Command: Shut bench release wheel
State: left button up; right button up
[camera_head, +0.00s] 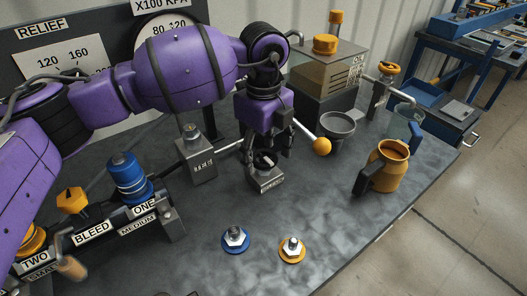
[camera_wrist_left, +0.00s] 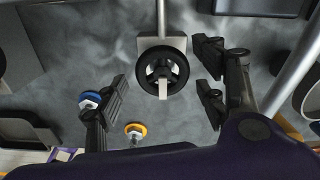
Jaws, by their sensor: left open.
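The release wheel (camera_wrist_left: 163,72) is a small black spoked handwheel on a grey block, seen from above in the left wrist view. A pale bar lies across its near side. In the head view the wheel (camera_head: 265,161) shows partly on its labelled block (camera_head: 266,182), below my left gripper (camera_head: 271,148). My left gripper is open, with its fingers on either side of the wheel in the left wrist view. I see no clear contact, and cannot tell the height gap. My right gripper is not in view.
Another labelled block (camera_head: 197,160) stands left of the wheel, with a rod between them. A grey cup (camera_head: 337,127), yellow ball knob (camera_head: 322,146) and yellow jug (camera_head: 388,168) stand to the right. Blue (camera_head: 235,240) and yellow (camera_head: 292,250) couplers lie in front.

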pick_arm(q)
jog(key=shift+c, duration=1.2)
jog(key=c, duration=0.9)
jog(key=shift+o, duration=0.2)
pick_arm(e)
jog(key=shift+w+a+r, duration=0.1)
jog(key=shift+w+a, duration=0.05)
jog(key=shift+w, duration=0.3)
